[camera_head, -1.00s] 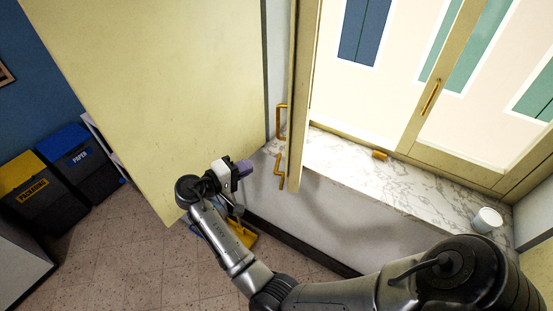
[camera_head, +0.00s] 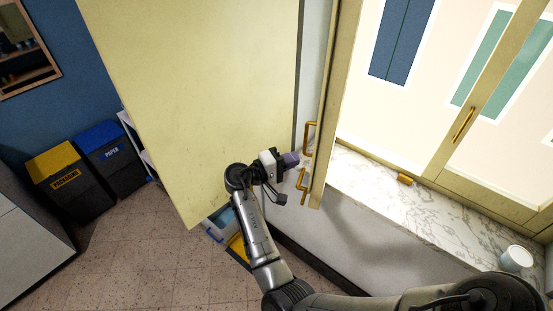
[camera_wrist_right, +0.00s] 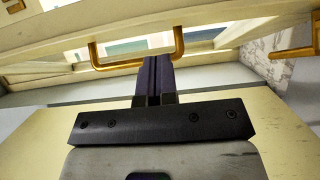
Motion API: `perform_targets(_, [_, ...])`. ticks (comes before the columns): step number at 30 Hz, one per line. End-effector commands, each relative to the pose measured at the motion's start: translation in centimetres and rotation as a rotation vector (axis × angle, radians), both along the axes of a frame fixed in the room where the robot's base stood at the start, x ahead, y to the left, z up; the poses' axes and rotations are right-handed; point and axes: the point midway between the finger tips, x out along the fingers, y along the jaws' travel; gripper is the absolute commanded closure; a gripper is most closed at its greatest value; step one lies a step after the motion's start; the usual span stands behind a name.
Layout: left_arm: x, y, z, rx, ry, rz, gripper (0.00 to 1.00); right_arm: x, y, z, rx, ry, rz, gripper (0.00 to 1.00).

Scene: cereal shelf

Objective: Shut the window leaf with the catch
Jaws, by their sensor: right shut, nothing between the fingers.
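The open window leaf (camera_head: 334,95) stands out from the window and shows nearly edge-on in the head view. On its left face are a brass U-shaped handle (camera_head: 308,139) and, below it, a brass lever-like fitting (camera_head: 302,182). My right gripper (camera_head: 292,159) is shut and empty, its purple fingers just left of these fittings. In the right wrist view the fingertips (camera_wrist_right: 153,62) overlap the bar of a brass handle (camera_wrist_right: 112,66); whether they touch is unclear. Another brass piece (camera_wrist_right: 315,30) shows at the right edge. My left gripper is not in view.
A marble sill (camera_head: 380,190) holds a small brass piece (camera_head: 404,178) and a white cup (camera_head: 515,259). Another window frame has a brass handle (camera_head: 463,124). A large yellow panel (camera_head: 200,100) stands behind my right gripper. Bins (camera_head: 70,183) stand at left.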

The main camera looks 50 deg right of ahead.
Motion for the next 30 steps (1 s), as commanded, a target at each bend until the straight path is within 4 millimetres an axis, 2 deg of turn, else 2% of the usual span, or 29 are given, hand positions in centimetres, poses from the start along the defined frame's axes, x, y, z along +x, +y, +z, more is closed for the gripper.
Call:
perform_targets(3, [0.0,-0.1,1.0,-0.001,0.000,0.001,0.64,-1.4,-0.4,0.2,0.002,0.001,-0.001,1.00])
perform_targets(9, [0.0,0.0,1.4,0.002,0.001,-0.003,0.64,-2.6,-0.8,0.0,0.003,0.001,0.001,1.00])
perform_targets(24, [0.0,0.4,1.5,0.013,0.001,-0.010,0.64,-3.0,-1.1,0.0,0.001,0.001,0.002,1.00])
perform_targets(27, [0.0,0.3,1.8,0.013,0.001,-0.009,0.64,-3.6,-1.7,0.1,-0.001,0.001,0.012,1.00])
perform_targets(30, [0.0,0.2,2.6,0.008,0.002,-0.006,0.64,-5.2,-3.1,0.2,-0.001,0.003,0.034,1.00])
